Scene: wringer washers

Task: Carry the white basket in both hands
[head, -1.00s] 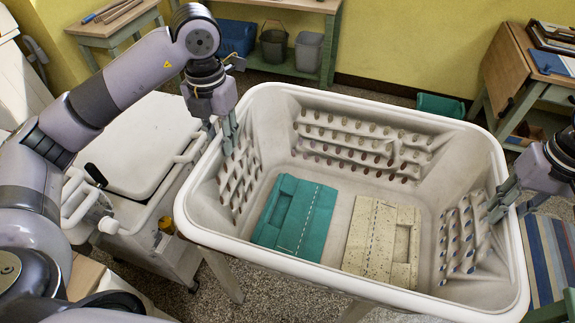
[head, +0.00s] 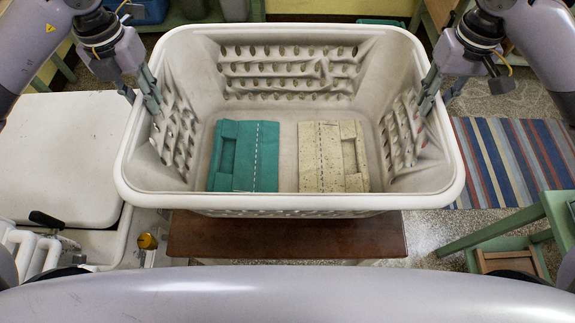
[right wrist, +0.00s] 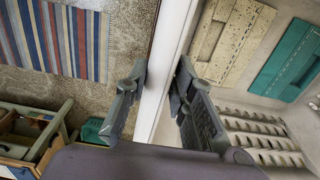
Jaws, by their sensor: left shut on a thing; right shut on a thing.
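The white basket (head: 290,203) is in the middle of the head view, level, above a brown wooden surface. Inside lie a folded green cloth (head: 230,157) on the left and a folded speckled cream cloth (head: 322,160) on the right. My left gripper (head: 150,100) is shut on the basket's left rim, one finger inside. My right gripper (head: 428,95) is shut on the right rim. In the right wrist view, the fingers (right wrist: 158,100) are on either side of the basket's white rim (right wrist: 168,60). I cannot tell whether the basket touches the surface under it.
A white washer (head: 58,150) with a lid and a black-handled wringer stands close on the left. The brown wooden bench (head: 285,237) is below the basket. A striped rug (head: 515,155) lies on the right floor. Green wooden furniture (head: 510,235) stands at the lower right.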

